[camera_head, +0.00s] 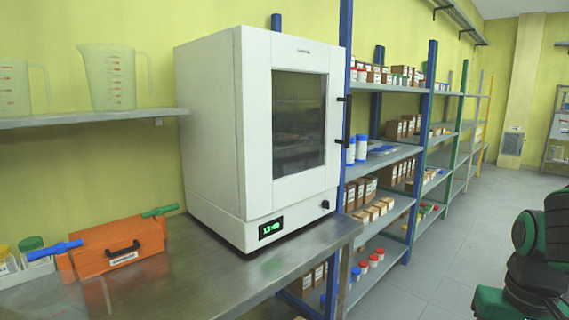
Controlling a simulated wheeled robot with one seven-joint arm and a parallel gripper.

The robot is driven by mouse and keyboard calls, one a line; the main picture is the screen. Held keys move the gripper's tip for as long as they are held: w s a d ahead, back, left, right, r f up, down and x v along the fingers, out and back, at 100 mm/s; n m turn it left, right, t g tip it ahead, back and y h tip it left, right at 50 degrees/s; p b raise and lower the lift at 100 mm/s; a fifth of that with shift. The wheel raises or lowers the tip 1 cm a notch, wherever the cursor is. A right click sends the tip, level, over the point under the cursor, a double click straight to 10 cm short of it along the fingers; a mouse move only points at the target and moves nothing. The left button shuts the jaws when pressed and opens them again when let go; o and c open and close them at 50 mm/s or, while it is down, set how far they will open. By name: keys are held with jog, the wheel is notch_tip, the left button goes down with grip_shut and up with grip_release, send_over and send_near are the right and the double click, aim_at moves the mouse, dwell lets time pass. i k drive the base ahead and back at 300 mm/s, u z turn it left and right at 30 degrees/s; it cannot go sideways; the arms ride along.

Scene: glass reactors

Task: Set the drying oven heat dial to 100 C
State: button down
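The drying oven (255,120) is a white cabinet on the metal bench, with its dark-windowed door (300,120) shut. The heat dial appears to be the small black knob (325,204) at the lower right of the oven's front; its pointer and marks are too small to read. A green lit display (271,228) is at the lower left of the front; its digits are not clear. Part of my green and black arm shows at the lower right edge, well apart from the oven. My gripper is not seen.
An orange box (112,245) with tools stands left of the oven on the metal bench (215,285). Measuring jugs (108,78) stand on a wall shelf above. Racks with boxes and bottles (385,160) line the wall at right. The grey floor (440,250) is clear.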

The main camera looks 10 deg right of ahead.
aim_at(325, 204)
jog(key=u, duration=0.75)
jog(key=k, duration=0.9)
jog(key=z, duration=0.75)
jog(key=i, duration=1.4)
jog(key=u, duration=0.05)
